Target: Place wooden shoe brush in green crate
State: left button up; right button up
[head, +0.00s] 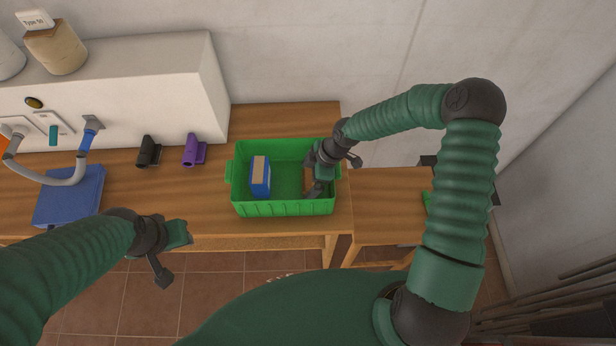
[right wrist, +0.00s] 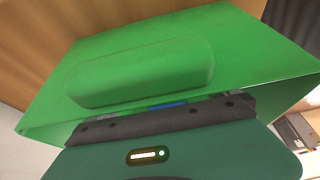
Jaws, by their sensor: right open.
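The green crate (head: 285,208) stands on the wooden table in the head view. My right gripper (head: 318,182) is open and reaches down into the right side of the crate. A brown wooden-looking piece (head: 309,180), which looks like the shoe brush, shows beside its fingers inside the crate, mostly hidden by the gripper. In the right wrist view the crate (right wrist: 145,70) fills the picture, and the fingertips are hidden. My left gripper (head: 172,254) is open and empty, in front of the table edge.
A blue block with a tan face (head: 261,178) is in the left part of the crate. Black (head: 148,153) and purple (head: 194,150) holders and a blue box (head: 68,197) stand to the left. A white cabinet (head: 130,85) stands behind. The small right-hand table (head: 385,205) is largely bare.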

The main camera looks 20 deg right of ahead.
jog(key=shift+r, duration=0.1)
jog(key=b+v, duration=0.1)
jog(key=v, duration=1.1)
